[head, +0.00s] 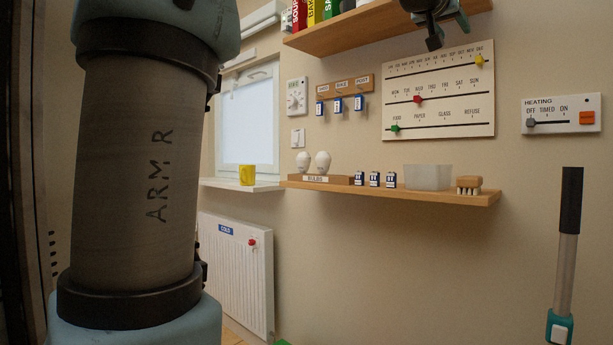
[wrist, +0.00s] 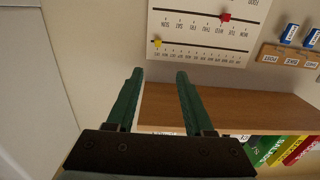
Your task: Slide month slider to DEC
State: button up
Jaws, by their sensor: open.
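The white calendar board (head: 440,107) hangs on the wall with three slider tracks. The yellow month slider (head: 480,60) is on the top track at its right end, by the DEC label. It also shows in the upside-down wrist view (wrist: 157,42). The red day slider (head: 418,99) is near WED on the middle track; the green slider (head: 395,128) is at FOOD. My gripper (wrist: 160,74) is open and empty, its dark green fingers pointing toward the yellow slider and apart from it. In the head view my gripper (head: 434,40) is partly cut off at the top.
A wooden shelf (head: 360,27) with colourful boxes is close to my gripper. A lower shelf (head: 440,196) holds bulbs, small blue items, a translucent tub and a brush. A heating panel (head: 561,114) is at the right. The wall before the board is clear.

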jog(key=w+a+f+n+g+y, duration=0.1)
jog(key=w+a+f+y, duration=0.2)
jog(key=f, duration=0.6)
jog(key=w+a+f+n+g+y, duration=0.1)
jog(key=w+a+f, duration=0.3)
jog(key=f, duration=0.5)
jog(key=a+f+n+g+y, duration=0.1)
jog(key=a+f+y, duration=0.1)
jog(key=a+f, duration=0.35)
jog(key=a+f+g+y, duration=0.1)
jog(key=a+f, duration=0.2)
jog(key=f, duration=0.6)
jog(key=a+f+n+g+y, duration=0.1)
jog(key=a+f+y, duration=0.1)
jog(key=a+f, duration=0.35)
jog(key=s+a+f+n+g+y, duration=0.1)
jog(key=s+a+f+g, duration=0.1)
jog(key=s+a+f, duration=0.45)
jog(key=s+a+f+n+g+y, duration=0.1)
jog(key=s+a+f+g, duration=0.25)
jog(key=s+f, duration=0.5)
jog(key=s+a+f+n+g+y, duration=0.1)
jog(key=s+a+f, duration=0.45)
jog(key=f, duration=0.45)
notch_tip(320, 180, up, 17)
jog(key=w+p, duration=0.1)
jog(key=p, duration=1.5)
jog(key=shift+a+p, duration=0.3)
